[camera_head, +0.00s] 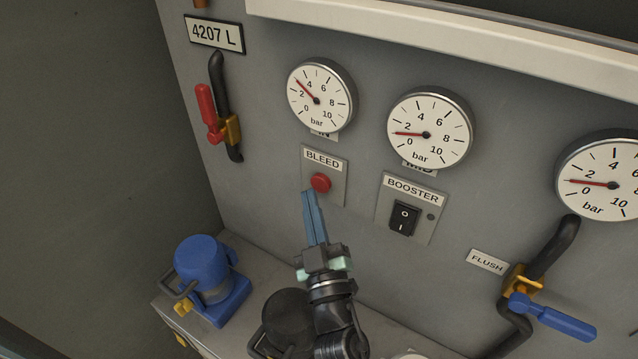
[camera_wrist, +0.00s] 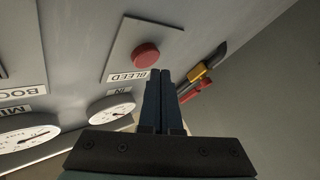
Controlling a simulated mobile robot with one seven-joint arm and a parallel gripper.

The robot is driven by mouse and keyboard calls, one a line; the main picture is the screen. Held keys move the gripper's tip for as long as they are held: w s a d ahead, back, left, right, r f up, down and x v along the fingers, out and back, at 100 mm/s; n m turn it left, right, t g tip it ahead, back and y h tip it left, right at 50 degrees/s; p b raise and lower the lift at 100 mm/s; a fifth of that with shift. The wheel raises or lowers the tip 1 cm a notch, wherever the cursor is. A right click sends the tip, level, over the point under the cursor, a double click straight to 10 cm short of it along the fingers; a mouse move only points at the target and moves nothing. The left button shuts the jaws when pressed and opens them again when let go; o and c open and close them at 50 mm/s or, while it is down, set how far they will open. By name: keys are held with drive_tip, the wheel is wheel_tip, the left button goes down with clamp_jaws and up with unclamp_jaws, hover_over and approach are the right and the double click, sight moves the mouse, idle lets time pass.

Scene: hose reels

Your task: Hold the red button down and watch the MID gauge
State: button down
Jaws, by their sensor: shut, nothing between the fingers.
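The red button (camera_head: 320,182) sits on a small grey plate under the BLEED label (camera_head: 322,160). It also shows in the wrist view (camera_wrist: 146,55), ahead of the fingertips and a little to their left. My gripper (camera_head: 307,194) is shut and empty, its blue fingertips just below and left of the button in the head view. They look apart from the button, though the depth gap is hard to judge. The MID gauge (camera_head: 430,129) is the middle dial; its red needle points left, between 0 and 2 bar. Its label below is partly hidden by the dial.
The IN gauge (camera_head: 320,97) is above the button. The BOOSTER switch (camera_head: 404,218) is to its right. A red-handled valve (camera_head: 208,113) is at upper left, a blue-handled valve (camera_head: 552,317) at lower right. A blue pump (camera_head: 208,275) stands on the ledge.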

drive_tip(key=shift+w+d, duration=0.1)
idle(0.8)
drive_tip(key=shift+w+d, duration=0.15)
drive_tip(key=shift+w, duration=0.1)
drive_tip(key=shift+w+d, duration=0.4)
drive_tip(key=shift+w, duration=0.05)
idle(2.4)
idle(0.4)
drive_tip(key=shift+s+a+p, duration=0.3)
drive_tip(key=shift+s+a, duration=0.35)
drive_tip(key=shift+s, duration=0.15)
drive_tip(key=shift+s+a+b, duration=0.2)
drive_tip(key=shift+s+a, duration=0.55)
drive_tip(key=shift+s, duration=0.25)
drive_tip(key=shift+s+a+b, duration=0.15)
drive_tip(key=shift+s+a, duration=0.55)
drive_tip(key=shift+s, duration=0.3)
